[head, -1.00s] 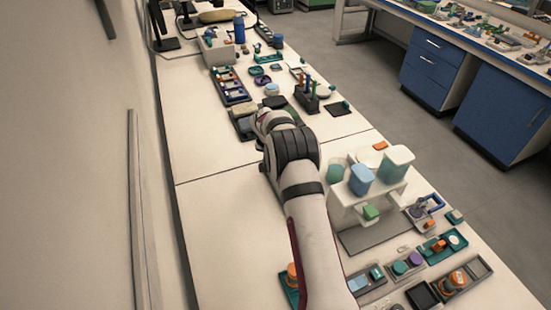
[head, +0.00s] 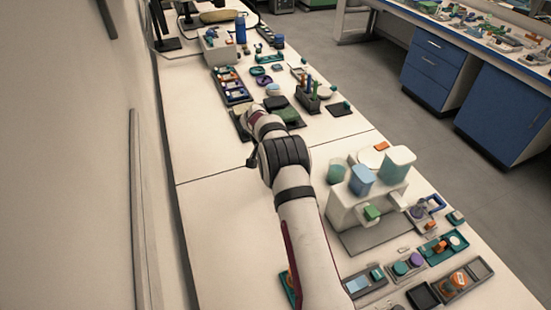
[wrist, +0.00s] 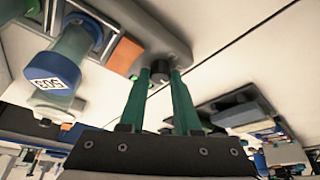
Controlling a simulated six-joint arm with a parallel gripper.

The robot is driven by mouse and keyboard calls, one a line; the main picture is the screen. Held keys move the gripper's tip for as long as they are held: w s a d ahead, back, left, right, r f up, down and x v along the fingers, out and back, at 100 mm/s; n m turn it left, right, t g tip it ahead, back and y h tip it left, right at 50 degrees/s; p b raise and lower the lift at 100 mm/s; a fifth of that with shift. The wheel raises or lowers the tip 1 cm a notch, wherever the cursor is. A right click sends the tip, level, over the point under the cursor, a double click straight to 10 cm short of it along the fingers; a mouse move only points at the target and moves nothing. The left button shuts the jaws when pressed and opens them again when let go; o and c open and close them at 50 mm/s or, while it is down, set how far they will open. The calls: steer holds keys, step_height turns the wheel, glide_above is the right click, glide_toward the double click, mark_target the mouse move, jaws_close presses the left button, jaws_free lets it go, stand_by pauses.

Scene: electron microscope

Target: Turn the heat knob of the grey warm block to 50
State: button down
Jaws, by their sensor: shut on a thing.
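My gripper (wrist: 160,72) shows in the wrist view as two green fingers shut on a small dark knob (wrist: 161,70). The knob sits at the end of a grey slab-like body (wrist: 160,25), which I take to be the warm block. Its scale and setting cannot be read here. A vial with a blue collar and a white label reading "503" (wrist: 52,80) is to the left, beside an orange patch (wrist: 124,56). In the head view my arm's far end covers the gripper and the knob.
A rack of small coloured items (head: 232,88) and a dark pen holder (head: 309,101) stand near my arm's end. A white stand with coloured vessels (head: 347,206) is to the right of my arm. The bench left of the arm (head: 215,205) is clear.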

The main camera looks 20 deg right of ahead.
steer(key=c, duration=0.6)
jaws_free()
steer(key=shift+r, duration=0.1)
steer(key=v, duration=1.5)
steer(key=shift+r, duration=0.25)
steer(key=shift+s+a, duration=0.1)
